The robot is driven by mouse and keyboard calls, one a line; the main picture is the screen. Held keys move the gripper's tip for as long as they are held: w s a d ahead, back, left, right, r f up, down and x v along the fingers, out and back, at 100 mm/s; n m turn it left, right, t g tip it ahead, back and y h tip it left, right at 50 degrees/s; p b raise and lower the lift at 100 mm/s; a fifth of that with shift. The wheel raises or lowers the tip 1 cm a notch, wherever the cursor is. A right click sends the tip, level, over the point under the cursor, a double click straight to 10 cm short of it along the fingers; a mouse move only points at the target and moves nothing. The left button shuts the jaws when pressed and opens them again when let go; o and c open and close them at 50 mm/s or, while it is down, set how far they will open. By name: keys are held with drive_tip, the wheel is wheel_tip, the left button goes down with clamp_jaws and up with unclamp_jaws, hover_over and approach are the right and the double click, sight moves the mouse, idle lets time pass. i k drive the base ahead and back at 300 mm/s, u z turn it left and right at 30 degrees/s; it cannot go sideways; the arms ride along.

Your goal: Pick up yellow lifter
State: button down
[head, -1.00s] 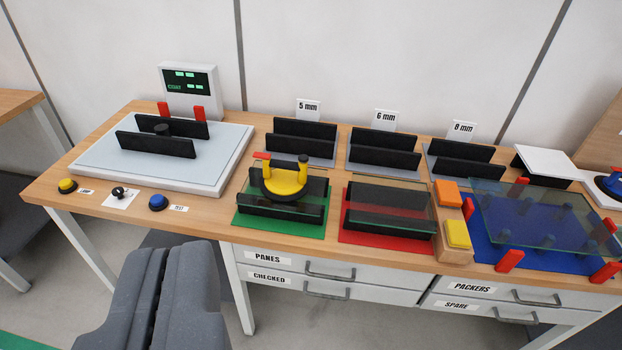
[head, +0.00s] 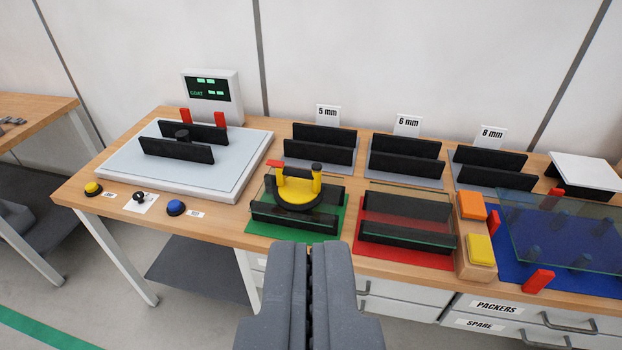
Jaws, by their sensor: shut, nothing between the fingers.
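The yellow lifter (head: 296,192) has a yellow handle with dark knobs, a red lever and a black round pad. It sits at the glass pane in the black rack (head: 292,217) on the green mat (head: 333,230). Whether its pad touches the glass is hard to tell. My gripper (head: 309,250) is shut and empty. In the picture it is just below the lifter, in front of the bench edge, apart from the lifter. It hides part of the drawer fronts.
A black rack with glass stands on the red mat (head: 378,252) to the right. Beyond it are a wooden block with orange and yellow buttons (head: 481,249) and a glass sheet (head: 570,232) over a blue mat. A grey plate device (head: 225,172) stands left. Racks line the back.

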sight(302, 189)
drive_tip(key=i, duration=0.9)
drive_tip(key=u, duration=0.05)
